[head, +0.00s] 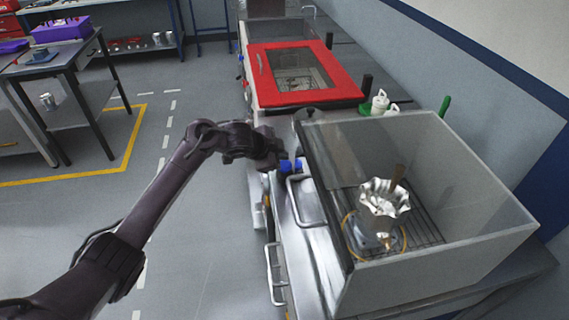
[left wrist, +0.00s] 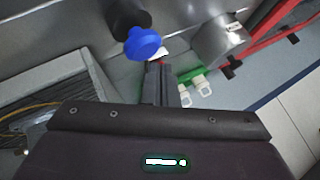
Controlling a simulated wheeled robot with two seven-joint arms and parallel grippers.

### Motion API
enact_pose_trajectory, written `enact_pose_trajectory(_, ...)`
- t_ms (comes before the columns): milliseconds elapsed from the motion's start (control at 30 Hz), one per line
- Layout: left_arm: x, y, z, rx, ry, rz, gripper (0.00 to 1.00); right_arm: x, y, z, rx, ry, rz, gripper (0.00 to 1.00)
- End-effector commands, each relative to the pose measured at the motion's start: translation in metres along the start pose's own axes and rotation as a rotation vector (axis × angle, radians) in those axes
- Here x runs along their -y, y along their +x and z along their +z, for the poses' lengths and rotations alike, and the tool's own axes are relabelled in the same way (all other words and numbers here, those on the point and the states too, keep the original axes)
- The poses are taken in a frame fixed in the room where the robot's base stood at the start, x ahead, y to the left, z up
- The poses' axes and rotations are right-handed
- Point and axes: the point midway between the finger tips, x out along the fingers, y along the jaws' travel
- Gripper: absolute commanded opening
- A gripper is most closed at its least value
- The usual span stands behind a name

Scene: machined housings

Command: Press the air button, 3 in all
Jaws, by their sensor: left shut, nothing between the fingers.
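A round blue button (left wrist: 143,43) on a dark stem shows in the left wrist view, just above and left of the fingertips. In the head view a small blue part (head: 286,165) shows at the front of the bench, beside my left gripper (head: 272,160). The left gripper is shut and empty; its narrow fingers (left wrist: 160,74) also show in the left wrist view, pointing toward the metal surface close to the button. I cannot tell whether the fingers touch the button. My right gripper is not in view.
A clear-walled cabinet (head: 465,190) with a front handle holds a fluted metal part (head: 384,198) on a rack. A red-framed cabinet (head: 350,92) stands farther back. Green-and-white fittings (head: 379,103) sit between them. The floor (head: 205,235) at left is open.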

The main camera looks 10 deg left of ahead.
Motion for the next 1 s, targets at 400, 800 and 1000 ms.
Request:
enact_pose_trajectory(400, 0.0, 0.0, 0.0, 0.0, 0.0, 0.0, 0.0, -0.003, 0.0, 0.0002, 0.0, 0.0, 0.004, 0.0)
enact_pose_trajectory(800, -0.0037, 0.0047, 0.0037, 0.001, 0.0, 0.001, 0.0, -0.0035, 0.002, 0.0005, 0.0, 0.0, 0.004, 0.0)
enact_pose_trajectory(1000, -0.0044, 0.0057, 0.0044, 0.0, 0.0, 0.0, 0.0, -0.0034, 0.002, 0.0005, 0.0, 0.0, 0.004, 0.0)
